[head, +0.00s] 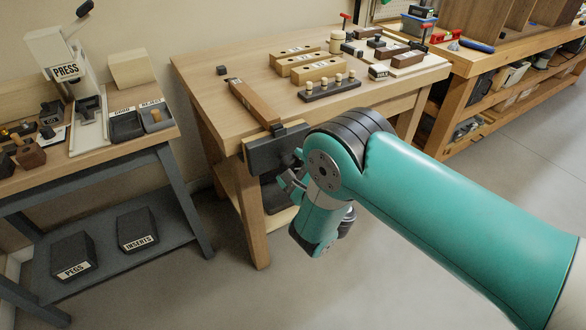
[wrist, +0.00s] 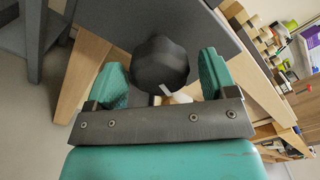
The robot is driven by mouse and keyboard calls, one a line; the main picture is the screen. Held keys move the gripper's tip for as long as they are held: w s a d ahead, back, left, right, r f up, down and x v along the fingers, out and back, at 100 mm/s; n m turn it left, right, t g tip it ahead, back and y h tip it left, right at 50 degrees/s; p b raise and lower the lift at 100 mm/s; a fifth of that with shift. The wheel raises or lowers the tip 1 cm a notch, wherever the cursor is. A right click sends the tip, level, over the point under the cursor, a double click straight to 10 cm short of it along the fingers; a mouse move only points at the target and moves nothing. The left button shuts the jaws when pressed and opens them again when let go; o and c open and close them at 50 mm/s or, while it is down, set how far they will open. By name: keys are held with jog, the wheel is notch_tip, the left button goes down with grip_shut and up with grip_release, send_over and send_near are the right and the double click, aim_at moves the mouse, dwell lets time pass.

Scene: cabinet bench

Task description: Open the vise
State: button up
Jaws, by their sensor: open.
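The vise (head: 268,153) is a dark grey block on the front edge of the wooden workbench, partly hidden by my arm. In the wrist view a black lobed knob (wrist: 160,60) stands out in front of the vise's grey face (wrist: 120,22). My gripper (wrist: 161,76) is open, with one teal finger on each side of the knob. Gaps show between the knob and both fingers, so it does not look gripped. In the head view my gripper (head: 288,184) is just in front of the vise, below the bench top, its fingers partly hidden.
A long wooden bar (head: 254,104) lies on the workbench (head: 215,62) behind the vise. Wooden blocks (head: 318,70) and a dark peg rack (head: 330,88) stand farther back. A side table (head: 150,140) with a press (head: 62,65) and bins is at left. Open floor lies in front.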

jog(key=shift+s+d+f+b, duration=0.2)
jog(key=shift+s+b, duration=0.1)
jog(key=shift+b, duration=2.2)
jog(key=b+v, duration=0.1)
jog(key=b, duration=0.5)
jog(key=shift+s+d, duration=0.2)
jog(key=shift+s, duration=0.1)
jog(key=shift+s+b, duration=0.1)
jog(key=shift+b, duration=0.4)
jog(key=b+v, duration=0.3)
jog(key=b, duration=0.4)
jog(key=shift+s+d, duration=0.15)
jog(key=shift+d, duration=0.05)
jog(key=shift+s+d+r+b, duration=0.25)
jog(key=shift+s+b, duration=0.1)
jog(key=shift+b, duration=0.15)
